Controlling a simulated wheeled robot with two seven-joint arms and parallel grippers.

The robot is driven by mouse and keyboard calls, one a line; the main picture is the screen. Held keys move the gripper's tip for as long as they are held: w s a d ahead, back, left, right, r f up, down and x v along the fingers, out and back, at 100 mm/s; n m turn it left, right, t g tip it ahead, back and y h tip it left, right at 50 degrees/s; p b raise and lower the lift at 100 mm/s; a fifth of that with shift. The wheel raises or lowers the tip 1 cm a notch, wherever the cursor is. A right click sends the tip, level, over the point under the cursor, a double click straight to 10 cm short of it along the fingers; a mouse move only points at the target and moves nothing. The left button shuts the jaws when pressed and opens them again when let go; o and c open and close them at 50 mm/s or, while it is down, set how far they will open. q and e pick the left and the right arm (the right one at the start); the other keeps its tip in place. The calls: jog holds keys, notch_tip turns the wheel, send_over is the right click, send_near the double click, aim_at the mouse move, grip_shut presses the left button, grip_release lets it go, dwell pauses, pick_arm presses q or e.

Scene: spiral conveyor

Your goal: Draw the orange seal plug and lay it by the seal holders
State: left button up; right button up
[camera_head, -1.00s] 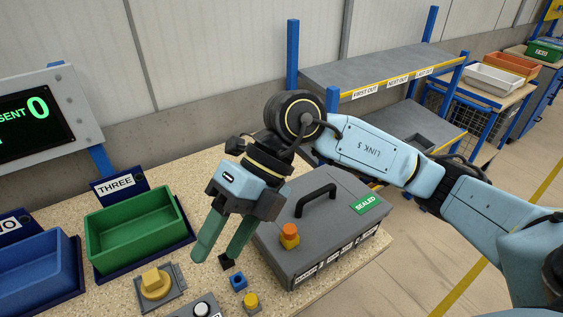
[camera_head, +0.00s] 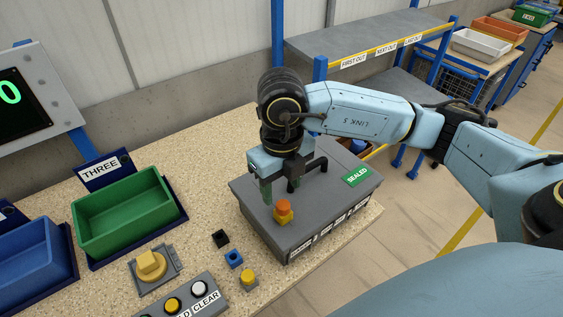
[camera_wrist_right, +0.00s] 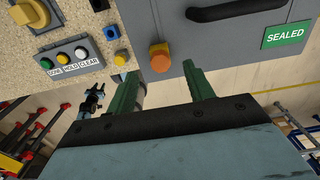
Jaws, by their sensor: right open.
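The orange seal plug (camera_head: 284,209) stands upright on the near left part of the grey lidded box (camera_head: 326,200). It also shows in the wrist view (camera_wrist_right: 159,52). My right gripper (camera_head: 280,188) is open and empty over the box, just behind the plug in the head view. In the wrist view its green fingers (camera_wrist_right: 161,82) point towards the plug, one on either side, with the plug beyond the tips. Small holders stand left of the box: a black one (camera_head: 221,238), a blue one (camera_head: 234,259) and one with a yellow top (camera_head: 248,279). My left gripper is out of view.
The box has a black handle (camera_wrist_right: 236,10) and a green SEALED label (camera_head: 358,176). A yellow knob (camera_head: 151,265) and a button panel (camera_head: 186,298) lie left of the holders. Green (camera_head: 126,212) and blue (camera_head: 30,258) bins stand further left. Some bare table lies behind the holders.

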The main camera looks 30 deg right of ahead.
aim_at(281, 202)
jog(key=shift+f, duration=2.2)
jog(key=shift+r, duration=0.1)
grip_shut()
